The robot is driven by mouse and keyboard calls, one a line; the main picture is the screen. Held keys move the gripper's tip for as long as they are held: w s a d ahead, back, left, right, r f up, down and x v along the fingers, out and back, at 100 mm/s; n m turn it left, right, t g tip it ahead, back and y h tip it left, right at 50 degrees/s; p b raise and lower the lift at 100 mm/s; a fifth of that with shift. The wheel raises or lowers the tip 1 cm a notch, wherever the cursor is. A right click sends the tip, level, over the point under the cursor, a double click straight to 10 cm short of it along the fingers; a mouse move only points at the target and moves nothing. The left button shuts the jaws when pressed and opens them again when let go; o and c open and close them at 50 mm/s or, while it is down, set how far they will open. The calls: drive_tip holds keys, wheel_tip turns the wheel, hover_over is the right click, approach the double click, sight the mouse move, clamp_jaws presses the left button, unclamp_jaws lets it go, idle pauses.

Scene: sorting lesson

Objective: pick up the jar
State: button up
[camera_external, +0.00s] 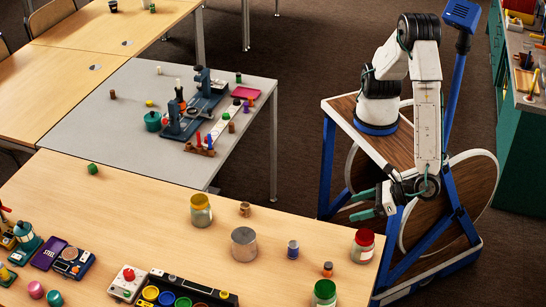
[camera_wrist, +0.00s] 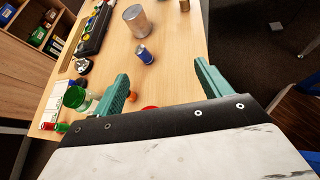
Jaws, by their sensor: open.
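Three glass jars stand upright on the light wooden table: one with a red lid (camera_external: 363,245) near the right edge, one with a green lid (camera_external: 325,292) at the front, and one with a yellow lid (camera_external: 200,210) further left. My gripper (camera_external: 357,205) is open and empty, off the table's right edge, beyond and above the red-lidded jar. In the wrist view, my green fingers (camera_wrist: 163,86) are spread. A sliver of red lid (camera_wrist: 149,107) shows low between them, mostly hidden by my gripper body. The green-lidded jar (camera_wrist: 76,98) is left of the left finger.
A black tray of colored cups (camera_external: 190,296) lies at the front. A grey table (camera_external: 95,110) with tools stands behind.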

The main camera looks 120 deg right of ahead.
sight(353, 238)
drive_tip(key=s+a+f+n, duration=0.1)
drive_tip(key=a+f, duration=0.1)
drive_tip(key=s+a+f+n+t+y, duration=0.1)
drive_tip(key=s+a, duration=0.1)
drive_tip(key=s+a+f+n+t+y, duration=0.1)
drive_tip(key=a+f+n, duration=0.1)
drive_tip(key=shift+s+a+f, duration=0.2)
drive_tip(key=shift+a+f, duration=0.05)
drive_tip(key=shift+f, duration=0.1)
drive_tip(key=shift+a+f, duration=0.15)
drive_tip(key=shift+f, duration=0.05)
drive_tip(key=x, duration=0.7)
drive_tip(key=shift+w+f, duration=0.15)
drive_tip(key=shift+w, duration=0.05)
drive_tip(key=c, duration=1.2)
